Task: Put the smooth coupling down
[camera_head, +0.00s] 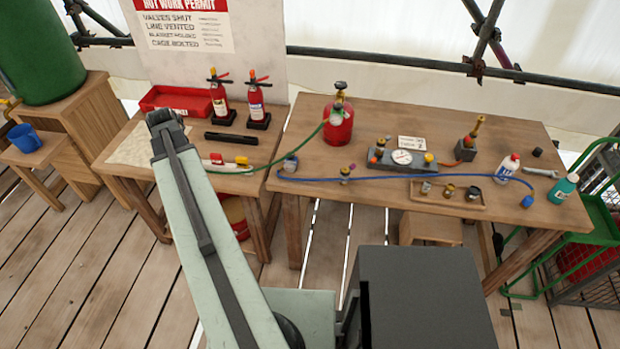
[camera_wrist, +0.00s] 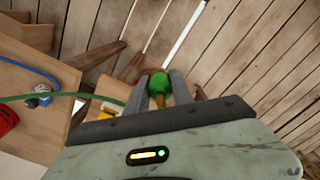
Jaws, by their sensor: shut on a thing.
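My gripper (camera_wrist: 163,80) is shut on a small fitting, the coupling (camera_wrist: 160,86), in the wrist view. It has a green rounded end and a brass-coloured part toward my wrist. No smooth or ridged surface can be made out on it. Floorboards show behind it, beside a table edge. In the head view my gripper and the coupling are hidden; only my arm shows, reaching over the left table (camera_head: 125,155). Other small fittings (camera_head: 448,190) stand in a shallow wooden tray (camera_head: 410,200) on the right table (camera_head: 340,200).
A green hose (camera_head: 270,165) crosses the gap between the tables, and also shows in the wrist view (camera_wrist: 75,97). A blue hose (camera_head: 400,179) lies along the right table. A red cylinder (camera_head: 338,125), a gauge block (camera_head: 385,158) and bottles stand there. Two extinguishers (camera_head: 256,105) stand left.

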